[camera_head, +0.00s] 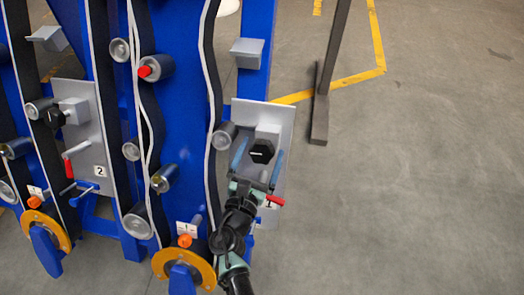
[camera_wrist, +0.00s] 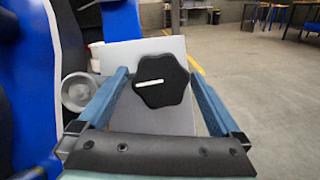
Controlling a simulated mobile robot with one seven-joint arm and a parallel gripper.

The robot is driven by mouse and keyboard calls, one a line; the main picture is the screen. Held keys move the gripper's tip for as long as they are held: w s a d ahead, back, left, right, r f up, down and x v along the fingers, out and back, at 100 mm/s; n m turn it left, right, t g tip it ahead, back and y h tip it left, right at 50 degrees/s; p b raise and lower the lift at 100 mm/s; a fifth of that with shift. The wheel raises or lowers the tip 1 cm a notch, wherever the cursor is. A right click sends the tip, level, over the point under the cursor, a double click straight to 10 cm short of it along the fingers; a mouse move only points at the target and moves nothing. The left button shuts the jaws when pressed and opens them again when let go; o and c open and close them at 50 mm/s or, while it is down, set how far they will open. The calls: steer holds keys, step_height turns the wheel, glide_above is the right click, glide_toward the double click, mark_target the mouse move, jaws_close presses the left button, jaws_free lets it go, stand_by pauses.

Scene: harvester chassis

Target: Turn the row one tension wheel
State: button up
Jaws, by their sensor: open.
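A black lobed wheel (camera_head: 262,151) with a white line on its face sits on a grey block on the right metal plate (camera_head: 280,115); the plate's label seems to read 1. In the wrist view the wheel (camera_wrist: 161,82) faces me, its line nearly level, tilted slightly. My gripper (camera_head: 261,149) is open, with a blue finger on either side of the wheel; it also shows in the wrist view (camera_wrist: 158,73). The wheel appears between the fingertips or just beyond them; I cannot tell the exact depth. I see no finger contact.
A red-handled lever (camera_head: 275,200) is close below my gripper. A second plate labelled 2 (camera_head: 99,171) carries a similar black wheel (camera_head: 56,118). Rollers and an orange ring (camera_head: 184,262) are to the left. Open floor (camera_head: 420,190) lies to the right, past a grey post (camera_head: 325,90).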

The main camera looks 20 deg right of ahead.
steer(key=shift+w+d, duration=0.25)
steer(key=shift+w, duration=0.05)
steer(key=c, duration=1.3)
steer(key=shift+m, duration=0.3)
steer(key=m+g+h, duration=0.1)
steer(key=m+g, duration=0.1)
steer(key=m, duration=0.1)
steer(key=m+g+h+b, duration=0.1)
steer(key=m+g, duration=0.1)
steer(key=m, duration=0.2)
steer(key=m+g, duration=0.1)
steer(key=m, duration=0.1)
steer(key=m+g, duration=0.1)
steer(key=m, duration=0.2)
steer(key=shift+g, duration=0.3)
steer(key=shift+m, duration=0.5)
